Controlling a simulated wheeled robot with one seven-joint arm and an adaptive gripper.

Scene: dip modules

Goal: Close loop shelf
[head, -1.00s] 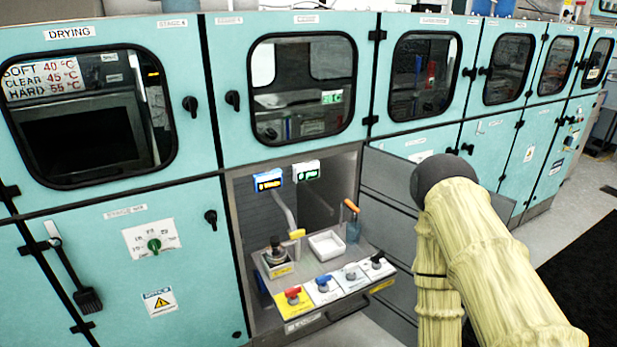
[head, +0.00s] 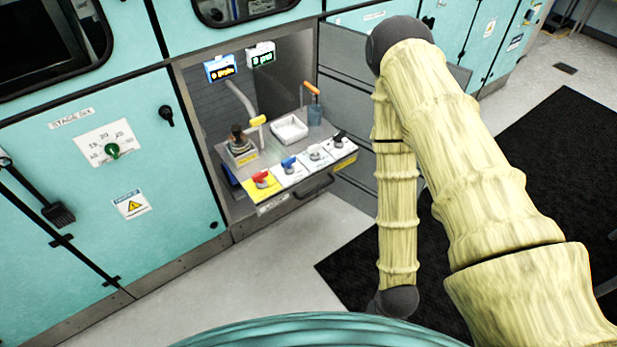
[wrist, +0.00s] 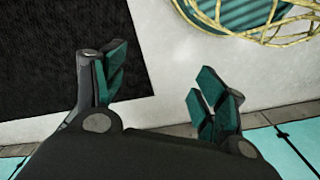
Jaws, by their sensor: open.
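The loop shelf (head: 268,205) is pulled out of an open bay in the teal cabinet wall, left of my arm in the head view. Its front panel carries several coloured knobs, and a dark handle (head: 315,187) runs along its front edge. A small tray with a dark-topped item, a white tray and an orange-handled tool stand on it. My gripper (wrist: 160,85) shows only in the wrist view. Its green-padded fingers are spread apart with nothing between them, above the floor. The shelf is not in the wrist view.
An open grey door (head: 345,110) hangs at the right side of the bay, partly behind my arm. A black mat (head: 530,170) lies on the floor at right. The pale floor (head: 270,265) in front of the shelf is clear. A brush (head: 58,213) hangs on the left cabinet.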

